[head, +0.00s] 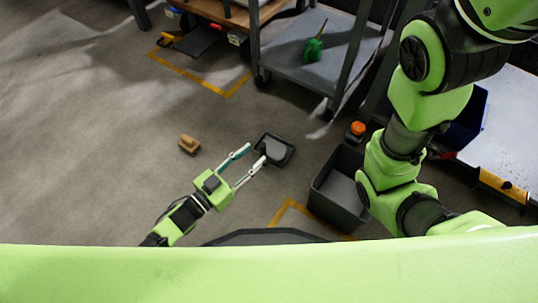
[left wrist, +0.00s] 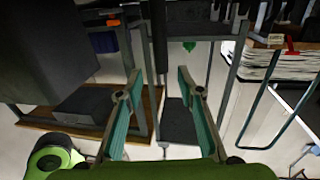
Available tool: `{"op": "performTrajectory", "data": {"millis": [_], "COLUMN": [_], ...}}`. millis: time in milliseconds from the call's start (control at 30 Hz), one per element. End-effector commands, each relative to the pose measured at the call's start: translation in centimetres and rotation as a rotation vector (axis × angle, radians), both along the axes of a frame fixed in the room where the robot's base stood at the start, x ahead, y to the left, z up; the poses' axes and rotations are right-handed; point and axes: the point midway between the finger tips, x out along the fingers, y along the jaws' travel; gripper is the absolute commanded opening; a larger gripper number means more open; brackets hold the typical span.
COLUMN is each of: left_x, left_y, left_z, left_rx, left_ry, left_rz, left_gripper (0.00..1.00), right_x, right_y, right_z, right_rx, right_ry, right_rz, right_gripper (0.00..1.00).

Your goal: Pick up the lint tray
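The lint tray, a small dark tray with a lighter grey inside (head: 284,159), lies on the floor near the middle of the head view. My left gripper (head: 256,153) is open, its two teal-and-white fingers spread apart, with the tips at the tray's near left side. One tip appears to overlap the tray in the picture; I cannot tell whether it touches. In the left wrist view the open fingers (left wrist: 160,90) stand apart, with a dark grey flat surface between them that I cannot identify surely. My right arm shows at the right, but its gripper is out of view.
A grey open bin (head: 338,192) stands right of the tray. A brown block (head: 189,144) lies to the left. A grey cart (head: 318,55) with a green item (head: 314,48) stands behind. An orange-topped container (head: 356,130) is near the bin.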

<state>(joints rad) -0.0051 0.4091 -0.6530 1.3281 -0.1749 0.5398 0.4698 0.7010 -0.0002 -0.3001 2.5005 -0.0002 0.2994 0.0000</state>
Motion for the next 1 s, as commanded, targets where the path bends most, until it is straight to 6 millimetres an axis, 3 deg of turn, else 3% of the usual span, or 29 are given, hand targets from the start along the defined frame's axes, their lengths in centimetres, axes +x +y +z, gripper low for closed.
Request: {"op": "performTrajectory", "data": {"millis": [400,767,800,933,1000], "left_x": [3.2,4.0,4.0,4.0,4.0], "left_y": [-2.9,-3.7,-3.7,-3.7,-3.7], "left_z": [-0.6,-0.2,-0.2,-0.2,-0.2], "left_rx": [-0.003,-0.001,-0.001,-0.001,-0.001], "left_ry": [-0.004,-0.001,-0.001,-0.001,-0.001], "left_rz": [-0.001,0.0,0.0,0.0,0.0], "left_gripper": [0.34,0.34,0.32,0.0,0.0], "right_x": [0.0,0.0,0.0,0.0,0.0], "right_y": [0.0,0.0,0.0,0.0,0.0], "right_z": [-4.1,-4.4,-4.4,-4.4,-4.4], "right_rx": [-0.001,-0.001,-0.001,-0.001,-0.001], "right_ry": [-0.001,0.0,0.0,0.0,0.0], "right_rz": [0.0,0.0,0.0,0.0,0.0], "right_gripper": [0.0,0.0,0.0,0.0,0.0]}}
